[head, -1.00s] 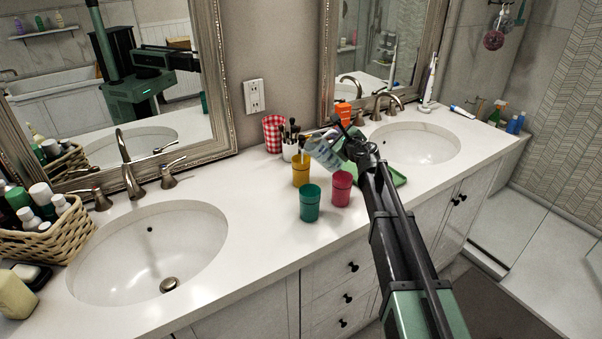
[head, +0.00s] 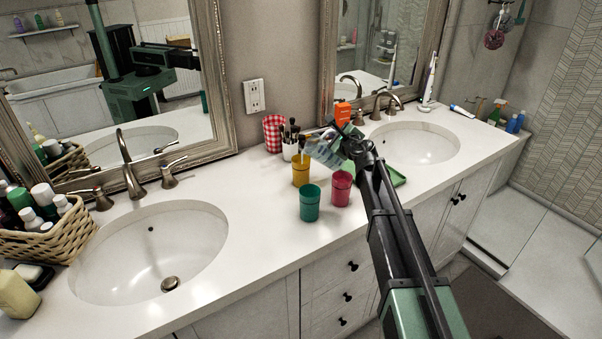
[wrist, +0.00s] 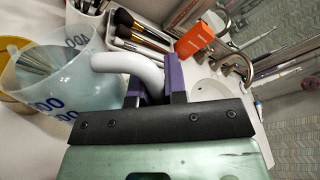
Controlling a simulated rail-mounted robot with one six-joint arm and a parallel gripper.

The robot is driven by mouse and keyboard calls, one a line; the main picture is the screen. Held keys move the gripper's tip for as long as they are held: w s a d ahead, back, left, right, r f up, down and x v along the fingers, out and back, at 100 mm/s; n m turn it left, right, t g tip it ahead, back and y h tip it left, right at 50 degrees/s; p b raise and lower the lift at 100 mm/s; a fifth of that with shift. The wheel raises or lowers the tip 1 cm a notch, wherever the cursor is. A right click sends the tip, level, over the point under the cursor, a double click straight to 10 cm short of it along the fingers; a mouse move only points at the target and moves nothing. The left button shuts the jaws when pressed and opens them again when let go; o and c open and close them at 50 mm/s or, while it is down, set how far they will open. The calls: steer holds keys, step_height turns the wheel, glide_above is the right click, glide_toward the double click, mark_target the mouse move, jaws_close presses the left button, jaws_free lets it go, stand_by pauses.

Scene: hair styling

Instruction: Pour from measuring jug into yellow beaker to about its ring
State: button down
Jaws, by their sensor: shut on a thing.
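The clear measuring jug (head: 322,147) with blue markings is tilted above the yellow beaker (head: 301,173), its mouth end toward the beaker. My gripper (wrist: 155,88) is shut on the jug's white handle (wrist: 125,62); the jug's translucent body (wrist: 68,78) fills the left of the wrist view. In the head view my gripper (head: 352,148) is to the right of the beaker and above the counter. Part of the yellow beaker (wrist: 12,104) shows behind the jug in the wrist view. The level in the beaker and its ring cannot be made out, and no stream is clear.
A green cup (head: 310,203) and a pink cup (head: 341,188) stand close in front of the yellow beaker. Behind are a brush holder (head: 290,150) and a red checked cup (head: 272,134). A green tray (head: 396,176) lies under my arm. The counter to the left is clear up to the basin.

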steer(key=shift+a+r+n, duration=0.1)
steer(key=shift+r+n, duration=0.1)
steer(key=shift+n, duration=0.1)
steer(key=shift+s+a+r+n+p, duration=0.1)
steer(key=shift+a+r+n+p, duration=0.15)
steer(key=shift+p, duration=0.3)
stand_by(0.6)
steer(key=shift+r+n, duration=0.15)
steer(key=shift+n, duration=0.1)
